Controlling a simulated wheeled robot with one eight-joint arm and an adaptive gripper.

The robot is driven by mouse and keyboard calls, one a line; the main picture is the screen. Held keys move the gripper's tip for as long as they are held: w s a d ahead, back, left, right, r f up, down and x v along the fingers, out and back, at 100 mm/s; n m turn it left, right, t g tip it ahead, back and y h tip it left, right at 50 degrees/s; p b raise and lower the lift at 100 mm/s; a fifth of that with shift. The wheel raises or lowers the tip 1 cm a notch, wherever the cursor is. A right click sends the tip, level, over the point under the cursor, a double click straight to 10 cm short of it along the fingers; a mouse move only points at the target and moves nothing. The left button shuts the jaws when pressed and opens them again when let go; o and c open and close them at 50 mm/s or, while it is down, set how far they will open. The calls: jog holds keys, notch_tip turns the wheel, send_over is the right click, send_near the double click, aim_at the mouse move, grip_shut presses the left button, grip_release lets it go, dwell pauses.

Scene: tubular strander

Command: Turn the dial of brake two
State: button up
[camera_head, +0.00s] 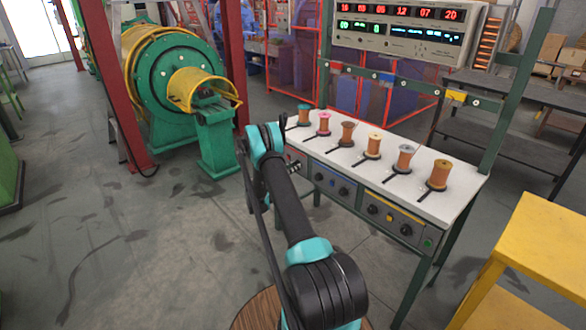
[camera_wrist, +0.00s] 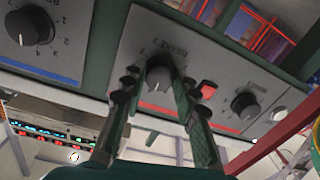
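In the head view my arm hides the gripper and most of this red-striped panel (camera_head: 295,158).
A blue-striped panel (camera_head: 334,183) and a yellow-striped panel (camera_head: 396,217) run along the bench (camera_head: 452,192), which holds several spools. A green strander drum (camera_head: 160,80) stands at left. A yellow stand (camera_head: 545,245) is at right. Floor left of my arm is clear.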

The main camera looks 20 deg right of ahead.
grip_shut()
jog(key=shift+r+n+g, duration=0.15)
jog(key=shift+n+g, duration=0.25)
jog(key=shift+n, duration=7.2)
jog(key=o, duration=0.8)
grip_release()
